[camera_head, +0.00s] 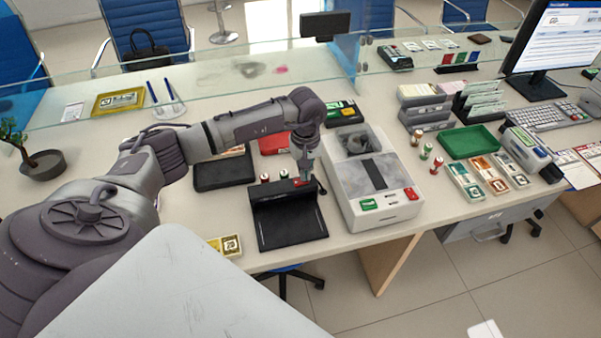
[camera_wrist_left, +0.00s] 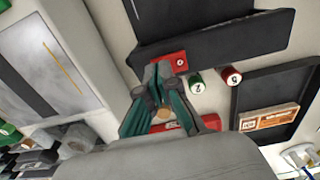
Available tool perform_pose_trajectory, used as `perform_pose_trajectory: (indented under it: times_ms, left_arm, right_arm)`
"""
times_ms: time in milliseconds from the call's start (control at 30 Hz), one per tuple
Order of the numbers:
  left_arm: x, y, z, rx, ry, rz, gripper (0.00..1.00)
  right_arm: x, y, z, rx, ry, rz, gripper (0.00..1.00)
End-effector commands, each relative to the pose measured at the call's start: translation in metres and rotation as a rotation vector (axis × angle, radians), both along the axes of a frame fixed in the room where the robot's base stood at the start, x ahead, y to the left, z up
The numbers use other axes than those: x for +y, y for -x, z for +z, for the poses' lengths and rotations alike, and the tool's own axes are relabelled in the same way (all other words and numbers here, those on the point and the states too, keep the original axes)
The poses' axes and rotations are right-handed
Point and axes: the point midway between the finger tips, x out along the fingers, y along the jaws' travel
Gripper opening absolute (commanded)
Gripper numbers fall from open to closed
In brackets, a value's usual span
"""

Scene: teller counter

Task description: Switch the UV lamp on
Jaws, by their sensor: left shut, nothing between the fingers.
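The UV lamp (camera_head: 275,218) is a black device with a raised hood over a flat black base, near the counter's front edge. Its dark body also shows at the top of the left wrist view (camera_wrist_left: 215,38). A small red switch (camera_wrist_left: 178,61) sits at one end of its hood. My left gripper (camera_head: 304,174) is shut and empty, its fingertips (camera_wrist_left: 158,73) right beside the red switch. I cannot tell whether they touch it. In the head view the fingers partly hide the switch. My right gripper is not in view.
A white-grey counting machine (camera_head: 350,214) stands close to the lamp's right. Small stamps (camera_wrist_left: 195,84) stand just behind the lamp. A black tray (camera_head: 222,174) lies to its left. A glass partition (camera_head: 230,82) runs along the back.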

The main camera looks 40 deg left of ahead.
Motion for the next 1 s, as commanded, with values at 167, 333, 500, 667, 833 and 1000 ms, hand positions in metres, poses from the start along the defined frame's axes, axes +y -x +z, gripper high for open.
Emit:
perform_pose_trajectory:
  times_ms: [167, 333, 500, 667, 833, 1000]
  left_arm:
    - [0.000, 0.000, -0.004, 0.000, 0.000, 0.000, 0.00]
    - [0.000, 0.000, -0.006, 0.000, 0.000, 0.000, 0.00]
    - [0.000, 0.000, -0.009, 0.000, 0.000, 0.000, 0.00]
    - [0.000, 0.000, -0.007, 0.000, 0.000, 0.000, 0.00]
    - [0.001, 0.000, 0.004, -0.001, -0.001, 0.001, 0.00]
    - [0.001, -0.001, 0.018, -0.002, -0.001, 0.001, 0.00]
  right_arm:
    - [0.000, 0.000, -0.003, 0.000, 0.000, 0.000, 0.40]
    - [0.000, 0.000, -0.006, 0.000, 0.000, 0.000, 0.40]
    - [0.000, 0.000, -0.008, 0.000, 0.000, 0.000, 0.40]
    - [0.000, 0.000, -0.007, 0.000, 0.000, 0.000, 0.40]
    - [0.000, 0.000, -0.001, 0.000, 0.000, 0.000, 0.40]
    - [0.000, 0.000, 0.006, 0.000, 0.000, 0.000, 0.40]
